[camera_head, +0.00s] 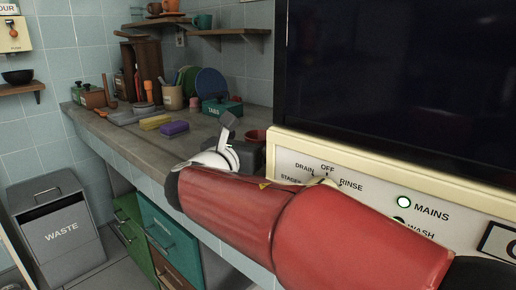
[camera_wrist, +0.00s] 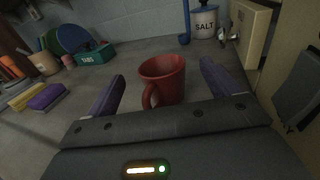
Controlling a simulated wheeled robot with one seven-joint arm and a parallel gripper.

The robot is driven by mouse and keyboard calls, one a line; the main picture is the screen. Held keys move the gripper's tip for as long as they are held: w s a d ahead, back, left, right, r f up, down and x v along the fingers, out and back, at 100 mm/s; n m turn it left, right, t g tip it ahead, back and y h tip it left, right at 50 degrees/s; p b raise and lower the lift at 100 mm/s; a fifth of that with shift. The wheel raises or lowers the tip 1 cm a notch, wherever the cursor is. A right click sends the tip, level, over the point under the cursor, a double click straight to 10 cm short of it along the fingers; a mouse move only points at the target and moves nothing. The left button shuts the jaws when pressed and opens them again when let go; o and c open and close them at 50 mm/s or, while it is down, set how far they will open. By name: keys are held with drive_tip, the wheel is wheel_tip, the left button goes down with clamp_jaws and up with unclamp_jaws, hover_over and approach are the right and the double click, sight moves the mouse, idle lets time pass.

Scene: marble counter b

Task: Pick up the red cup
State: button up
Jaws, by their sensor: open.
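The red cup (camera_wrist: 166,80) stands upright on the counter in the wrist view, its handle towards my gripper and a little left. In the head view only a small part of the cup (camera_head: 256,135) shows behind my gripper. My gripper (camera_wrist: 163,82) is open, with one finger to the left of the cup and one to the right. The cup stands between and slightly beyond the fingers, and I see no contact. In the head view my gripper (camera_head: 232,128) is partly hidden by my own red arm.
A teal TABS box (camera_head: 221,106), a purple sponge (camera_head: 174,128) and a yellow sponge (camera_head: 155,122) lie left on the counter. A SALT jar (camera_wrist: 204,22) stands behind the cup. The cream machine (camera_head: 350,165) borders the right side.

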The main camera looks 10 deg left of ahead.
sight(257, 136)
drive_tip(key=x, duration=0.4)
drive_tip(key=shift+w+f, duration=0.3)
drive_tip(key=shift+w, duration=0.1)
drive_tip(key=c, duration=1.2)
